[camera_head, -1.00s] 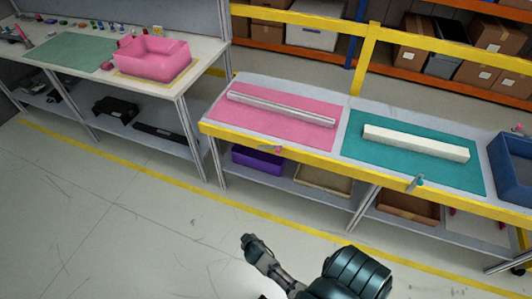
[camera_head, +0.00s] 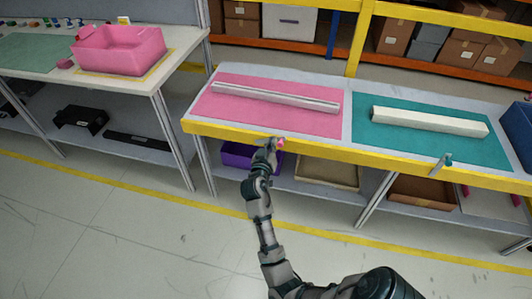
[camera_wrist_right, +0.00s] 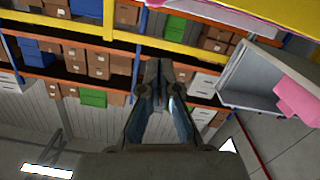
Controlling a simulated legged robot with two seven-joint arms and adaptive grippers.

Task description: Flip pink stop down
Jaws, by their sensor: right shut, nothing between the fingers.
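The pink stop (camera_head: 281,143) is a small pink piece on the yellow front rail of the table, below the pink mat. My right gripper (camera_head: 270,146) is at the rail, right beside the stop and partly covering its lever. I cannot tell whether they touch. In the right wrist view the fingers (camera_wrist_right: 158,72) are shut with nothing between them, and I cannot make out the stop there. My left gripper is not in view.
The pink mat (camera_head: 225,112) holds a long light bar. A teal mat (camera_head: 380,145) with a white bar and a teal stop (camera_head: 446,160) lies to the right. A pink bin (camera_head: 120,52) stands on the left table. Bins sit on the shelf below.

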